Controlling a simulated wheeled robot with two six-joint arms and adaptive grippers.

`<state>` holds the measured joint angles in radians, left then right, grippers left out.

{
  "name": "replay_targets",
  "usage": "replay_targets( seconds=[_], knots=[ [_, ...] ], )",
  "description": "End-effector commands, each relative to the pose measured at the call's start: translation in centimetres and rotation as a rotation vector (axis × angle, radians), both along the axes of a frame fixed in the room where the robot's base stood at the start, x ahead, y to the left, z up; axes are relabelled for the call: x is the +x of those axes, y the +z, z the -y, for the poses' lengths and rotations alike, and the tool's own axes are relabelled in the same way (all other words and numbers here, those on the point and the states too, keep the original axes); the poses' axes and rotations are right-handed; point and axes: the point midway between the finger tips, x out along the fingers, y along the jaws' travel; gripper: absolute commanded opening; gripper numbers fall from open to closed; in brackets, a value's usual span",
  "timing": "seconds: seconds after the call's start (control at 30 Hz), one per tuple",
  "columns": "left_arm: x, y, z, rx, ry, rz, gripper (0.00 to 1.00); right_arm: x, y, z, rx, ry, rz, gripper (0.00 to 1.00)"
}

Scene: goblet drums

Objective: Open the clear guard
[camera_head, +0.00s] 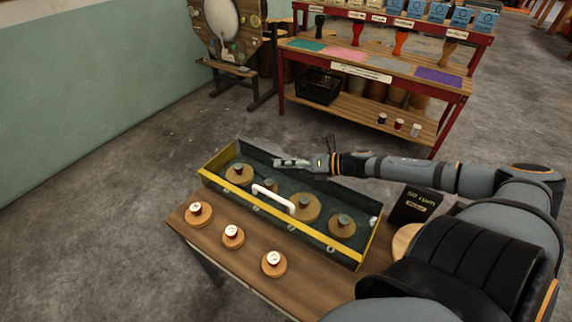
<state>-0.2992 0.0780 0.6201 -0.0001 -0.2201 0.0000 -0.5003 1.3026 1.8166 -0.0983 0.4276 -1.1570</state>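A long, dark shallow box with yellow edges (338,257) sits on the wooden table. Several round wooden pieces with dark knobs show inside it. A white bar handle (273,198) spans its middle, near the front yellow edge. The clear guard's pane is hard to make out; the handle seems to belong to it, lying low over the box. My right gripper (291,162) is above the box's back edge, behind the handle and apart from it. It holds nothing that I can see; its finger opening is unclear. My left gripper is out of view.
Wooden knobs with white tops (233,236) stand along the table's front. A black "50 rpm" sign (414,204) stands right of the box, near a round wooden piece (405,241). A red-framed shelf (372,66) stands behind. Grey floor lies open at left.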

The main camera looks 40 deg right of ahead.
Motion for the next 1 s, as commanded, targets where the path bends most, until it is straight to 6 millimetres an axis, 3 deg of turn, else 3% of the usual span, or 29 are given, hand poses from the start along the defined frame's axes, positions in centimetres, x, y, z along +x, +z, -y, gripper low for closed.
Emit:
replay_targets(
  seconds=[0.13, 0.57, 0.83, 1.0],
  knots=[
    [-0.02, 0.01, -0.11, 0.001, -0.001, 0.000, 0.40, -0.01, -0.03, 0.02, 0.000, 0.000, 0.000, 0.00],
    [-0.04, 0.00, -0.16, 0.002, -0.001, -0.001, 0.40, -0.02, -0.05, 0.02, 0.000, 0.000, 0.000, 0.01],
    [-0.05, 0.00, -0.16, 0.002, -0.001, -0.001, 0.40, -0.02, -0.05, 0.02, 0.000, 0.000, 0.000, 0.37],
    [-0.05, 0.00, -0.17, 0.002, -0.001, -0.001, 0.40, -0.02, -0.05, 0.02, 0.000, 0.000, 0.000, 0.37]
  ],
)
